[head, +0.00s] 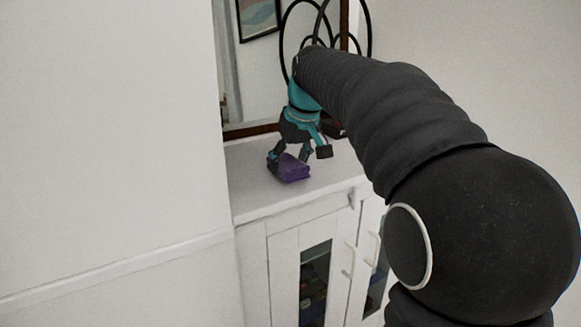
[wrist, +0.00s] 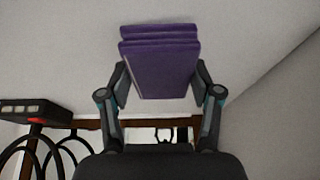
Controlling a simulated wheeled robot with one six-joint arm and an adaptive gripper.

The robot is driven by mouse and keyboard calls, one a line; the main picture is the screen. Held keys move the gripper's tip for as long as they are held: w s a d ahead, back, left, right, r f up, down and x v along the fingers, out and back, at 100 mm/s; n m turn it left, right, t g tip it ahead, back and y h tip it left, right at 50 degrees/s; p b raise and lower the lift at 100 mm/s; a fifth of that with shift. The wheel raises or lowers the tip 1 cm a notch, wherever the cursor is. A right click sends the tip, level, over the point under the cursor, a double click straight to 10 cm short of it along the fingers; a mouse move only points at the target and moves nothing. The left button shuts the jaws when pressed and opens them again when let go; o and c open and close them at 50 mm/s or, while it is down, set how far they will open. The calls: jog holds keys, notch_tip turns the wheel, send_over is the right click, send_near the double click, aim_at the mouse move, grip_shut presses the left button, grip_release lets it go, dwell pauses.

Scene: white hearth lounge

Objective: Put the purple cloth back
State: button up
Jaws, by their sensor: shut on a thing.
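The purple cloth (head: 293,169) is a folded stack at the top of the white cabinet (head: 245,190) in the head view. In the wrist view the folded cloth (wrist: 160,65) sits between the two fingers. My gripper (head: 290,160) is shut on the cloth, with a finger pad at each side of it; my gripper also shows in the wrist view (wrist: 160,88). I cannot tell whether the cloth touches the cabinet top or is just above it.
A dark-framed mirror (head: 255,128) and black wire loops (head: 298,25) stand behind the cabinet top. A dark box with a red mark (wrist: 28,110) lies at the left in the wrist view. The cabinet top left of the cloth is bare.

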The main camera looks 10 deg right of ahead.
jog(key=shift+f, duration=0.55)
jog(key=o, duration=1)
jog(key=v, duration=1.2)
jog(key=shift+p, duration=0.3)
jog(key=s+a+f+m+t+h, duration=0.1)
jog(key=s+f+m, duration=0.2)
jog(key=s+f, duration=2.1)
jog(key=shift+s+a+f+m, duration=0.15)
jog(key=shift+s+f+m, duration=0.2)
jog(key=shift+s, duration=0.4)
